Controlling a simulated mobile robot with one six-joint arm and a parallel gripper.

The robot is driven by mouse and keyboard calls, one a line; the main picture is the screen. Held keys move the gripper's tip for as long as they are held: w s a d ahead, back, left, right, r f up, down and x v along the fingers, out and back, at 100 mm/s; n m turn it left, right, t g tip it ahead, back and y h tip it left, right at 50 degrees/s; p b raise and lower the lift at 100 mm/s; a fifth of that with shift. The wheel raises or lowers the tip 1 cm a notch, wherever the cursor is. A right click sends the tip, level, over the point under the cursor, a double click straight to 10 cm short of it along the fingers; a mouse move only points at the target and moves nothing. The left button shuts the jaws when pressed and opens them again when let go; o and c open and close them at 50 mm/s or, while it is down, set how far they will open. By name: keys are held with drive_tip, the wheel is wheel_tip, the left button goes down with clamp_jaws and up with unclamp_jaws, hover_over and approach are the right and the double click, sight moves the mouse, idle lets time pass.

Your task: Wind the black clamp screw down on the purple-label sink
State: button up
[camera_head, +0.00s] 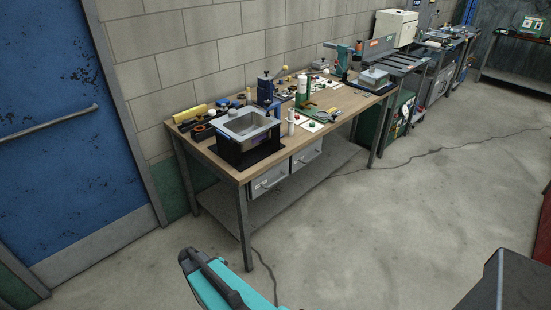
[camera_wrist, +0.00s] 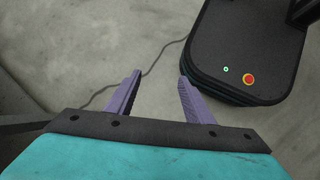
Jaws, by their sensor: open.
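I cannot pick out a black clamp screw on either. My gripper (camera_wrist: 159,76) is open and empty in the wrist view, with bare floor between its purple fingers, away from the bench.
The wooden workbench (camera_head: 339,117) stands against a block wall, crowded with tools, a blue stand (camera_head: 265,89) and a white-and-green bottle (camera_head: 302,91). A blue door (camera_head: 60,130) is at left. A cable (camera_head: 435,151) crosses the otherwise open concrete floor.

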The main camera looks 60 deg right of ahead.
drive_tip(key=s+a+f+m+y, duration=0.1)
drive_tip(key=s+a+f, duration=0.1)
drive_tip(key=s+a, duration=0.2)
drive_tip(key=s+a+f+m+y+b, duration=0.1)
drive_tip(key=s+a, duration=0.3)
drive_tip(key=a, duration=0.7)
drive_tip(key=s+a+f+m+y+b, duration=0.1)
drive_tip(key=s+a+f, duration=0.3)
drive_tip(key=a, duration=0.3)
drive_tip(key=shift+a, duration=0.15)
drive_tip(key=shift+c, duration=0.5)
drive_tip(key=c, duration=0.3)
drive_tip(key=shift+a, duration=0.1)
